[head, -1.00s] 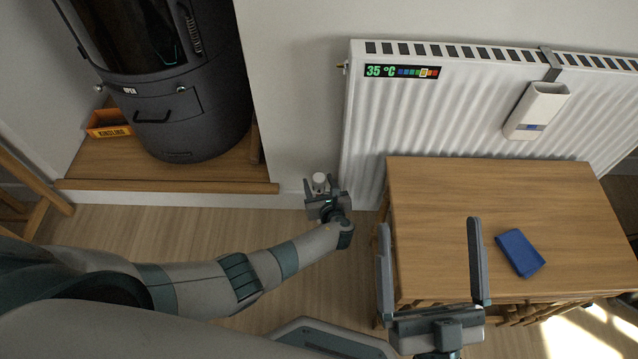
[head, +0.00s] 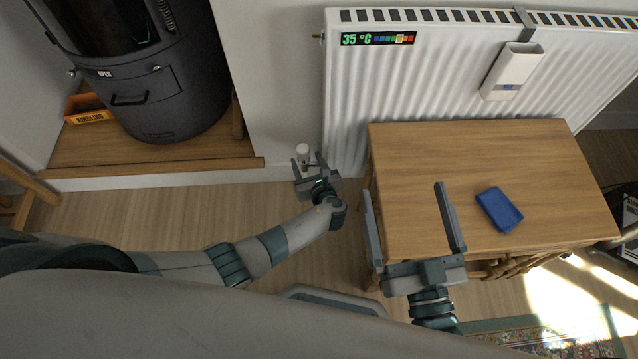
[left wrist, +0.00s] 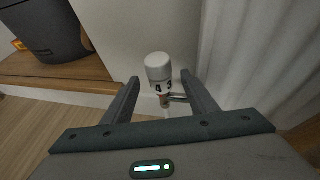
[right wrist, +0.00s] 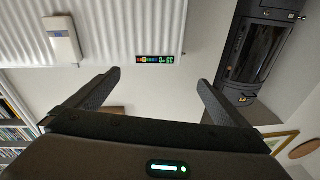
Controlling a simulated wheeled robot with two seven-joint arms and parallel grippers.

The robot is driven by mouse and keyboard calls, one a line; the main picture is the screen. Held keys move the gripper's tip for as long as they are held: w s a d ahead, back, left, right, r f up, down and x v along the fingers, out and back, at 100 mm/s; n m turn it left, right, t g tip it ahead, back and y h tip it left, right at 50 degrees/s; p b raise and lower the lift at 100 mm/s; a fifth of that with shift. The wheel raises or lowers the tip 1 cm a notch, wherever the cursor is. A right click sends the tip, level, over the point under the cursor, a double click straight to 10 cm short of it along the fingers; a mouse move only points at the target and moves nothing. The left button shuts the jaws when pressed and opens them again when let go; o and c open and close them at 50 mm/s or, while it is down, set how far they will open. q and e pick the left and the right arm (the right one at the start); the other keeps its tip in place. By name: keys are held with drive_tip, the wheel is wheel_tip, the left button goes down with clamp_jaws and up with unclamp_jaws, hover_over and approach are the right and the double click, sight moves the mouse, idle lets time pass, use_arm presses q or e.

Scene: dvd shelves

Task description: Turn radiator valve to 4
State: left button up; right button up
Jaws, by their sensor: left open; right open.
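The white radiator valve (head: 303,152) stands low by the wall, just left of the radiator (head: 340,85). In the left wrist view the valve (left wrist: 158,68) shows the digits 4 and 3 on its lower band, with a metal pipe below. My left gripper (head: 307,160) is open, its fingers spread to either side below the valve head. I cannot tell whether a finger touches it. My right gripper (head: 405,205) is open and empty, over the left part of the wooden table. In the right wrist view it points toward the wall.
A strip on the radiator (head: 377,39) reads 35 °C. A white holder (head: 512,72) hangs on the radiator. A blue object (head: 499,209) lies on the wooden table (head: 420,150). A dark stove (head: 150,90) and an orange kindling box (head: 87,108) stand at the left.

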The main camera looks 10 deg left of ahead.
drive_tip(key=d+f+g+p, duration=0.1)
drive_tip(key=f+g, duration=0.1)
drive_tip(key=f, duration=0.1)
drive_tip(key=s+d+f+g+h+p, duration=0.1)
drive_tip(key=f+g, duration=0.1)
drive_tip(key=f, duration=0.2)
drive_tip(key=f+g+h+p, duration=0.1)
drive_tip(key=f+g, duration=0.1)
drive_tip(key=f, duration=0.1)
drive_tip(key=shift+s+d+f+g, duration=0.3)
drive_tip(key=shift+s+d+g, duration=0.05)
drive_tip(key=shift+d+g, duration=0.05)
use_arm(q)
drive_tip(key=v, duration=1.2)
drive_tip(key=shift+s, duration=0.25)
use_arm(e)
drive_tip(key=shift+s+d+f+g+h, duration=0.3)
drive_tip(key=shift+s+f+g, duration=0.2)
drive_tip(key=shift+f, duration=0.25)
use_arm(q)
drive_tip(key=shift+d+r, duration=0.1)
drive_tip(key=shift+d, duration=0.1)
